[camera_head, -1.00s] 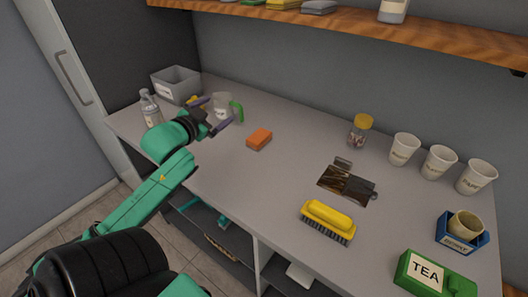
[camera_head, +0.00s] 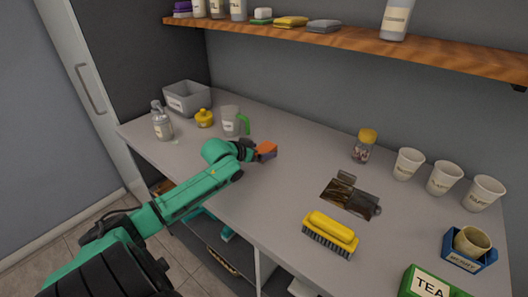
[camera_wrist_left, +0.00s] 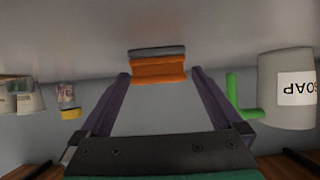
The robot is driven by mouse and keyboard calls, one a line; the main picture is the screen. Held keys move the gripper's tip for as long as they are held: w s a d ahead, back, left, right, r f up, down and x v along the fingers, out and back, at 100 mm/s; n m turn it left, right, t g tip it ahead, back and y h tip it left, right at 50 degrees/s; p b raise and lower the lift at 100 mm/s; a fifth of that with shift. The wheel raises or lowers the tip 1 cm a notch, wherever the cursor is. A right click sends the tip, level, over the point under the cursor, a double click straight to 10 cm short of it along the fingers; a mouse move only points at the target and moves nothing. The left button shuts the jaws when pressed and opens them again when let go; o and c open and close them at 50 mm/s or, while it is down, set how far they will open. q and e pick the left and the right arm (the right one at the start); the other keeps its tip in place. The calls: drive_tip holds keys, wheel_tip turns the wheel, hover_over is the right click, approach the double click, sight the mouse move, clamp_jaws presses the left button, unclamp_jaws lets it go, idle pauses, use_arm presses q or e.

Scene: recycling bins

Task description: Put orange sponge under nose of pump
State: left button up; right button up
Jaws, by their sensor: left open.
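The orange sponge (camera_head: 266,149) is a small block on the grey counter, right of the mug. It also shows in the left wrist view (camera_wrist_left: 158,70), with a grey strip along one side. My left gripper (camera_head: 258,152) is at the sponge. In the left wrist view my left gripper (camera_wrist_left: 160,74) is open, with one finger on each side of the sponge and gaps showing. A clear bottle (camera_head: 162,125) with a grey pump-like top stands at the counter's left end; the direction of its nose is unclear. My right gripper is out of view.
A yellow item (camera_head: 204,118) and a mug (camera_head: 231,121) with a green handle stand between bottle and sponge. A grey bin (camera_head: 187,98) is behind. A yellow brush (camera_head: 330,232), a dark spill (camera_head: 350,197), a jar (camera_head: 364,146) and white cups (camera_head: 408,163) are right.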

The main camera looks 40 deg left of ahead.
sight(264, 148)
use_arm(q)
drive_tip(key=x, duration=0.2)
drive_tip(key=shift+w+f, duration=0.1)
drive_tip(key=shift+w, duration=0.2)
drive_tip(key=shift+s, duration=0.15)
drive_tip(key=shift+c, duration=0.9)
drive_tip(key=c, duration=1.4)
wheel_tip(264, 148, up, 20)
drive_tip(key=shift+r+b, duration=0.1)
drive_tip(key=shift+b, duration=0.3)
